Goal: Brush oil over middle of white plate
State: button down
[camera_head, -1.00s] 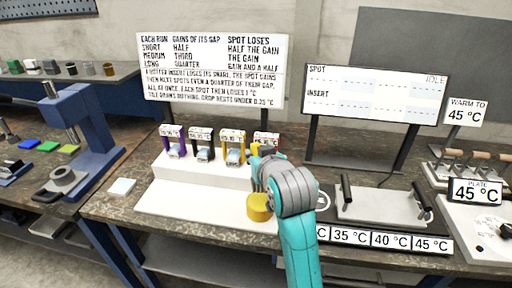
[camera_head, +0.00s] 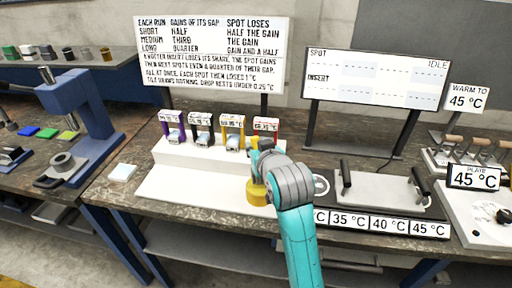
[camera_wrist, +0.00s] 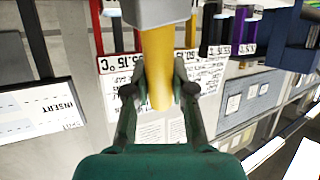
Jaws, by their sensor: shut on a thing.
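My gripper (camera_head: 258,150) is in front of the red-posted stand (camera_head: 265,124) at the right end of the white step. In the wrist view my gripper (camera_wrist: 160,92) is shut on a yellow shaft (camera_wrist: 158,70) with a grey block (camera_wrist: 156,12) at its far end. I cannot tell whether this is a brush. A pale plate (camera_head: 382,189) with two black handles lies right of my arm. A small white tile (camera_head: 122,173) lies on the bench at the left. I cannot tell which is the task's white plate. I see no oil.
Purple (camera_head: 172,127), black (camera_head: 202,127) and yellow (camera_head: 232,131) stands line the white step (camera_head: 175,195). Two text boards (camera_head: 210,50) (camera_head: 375,78) stand behind. A temperature strip (camera_head: 385,224) lies along the front edge. Wooden-handled tools (camera_head: 478,144) sit in a rack at the right.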

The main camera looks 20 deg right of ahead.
aim_at(256, 138)
jog(key=shift+f, duration=0.55)
dwell(1.0)
jog(key=shift+r, duration=3.55)
